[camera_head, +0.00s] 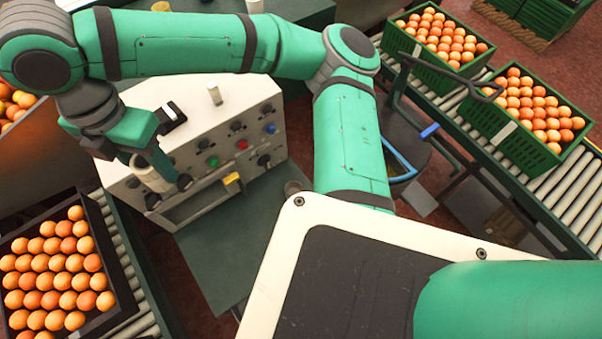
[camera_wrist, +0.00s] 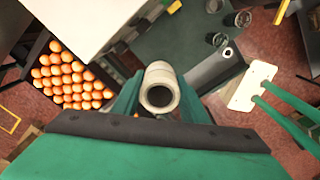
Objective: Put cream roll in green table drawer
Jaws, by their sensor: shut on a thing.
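The cream roll (camera_head: 152,174) is a pale hollow cylinder. My gripper (camera_head: 160,178) is shut on it beside the front of the control box, at the left of the head view. In the wrist view the roll (camera_wrist: 160,76) stands out between the two green fingers, its open end facing the camera. The green table (camera_head: 235,245) lies below and right of the gripper in the head view. In the wrist view a grey open-topped tray (camera_wrist: 205,75), which looks like a pulled-out drawer, juts from the table's edge, right of the roll. The head view does not show it clearly.
A crate of oranges (camera_head: 118,285) is at lower left. Green crates (camera_head: 508,150) stand on the right conveyor. Cups (camera_wrist: 218,40) stand on the table.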

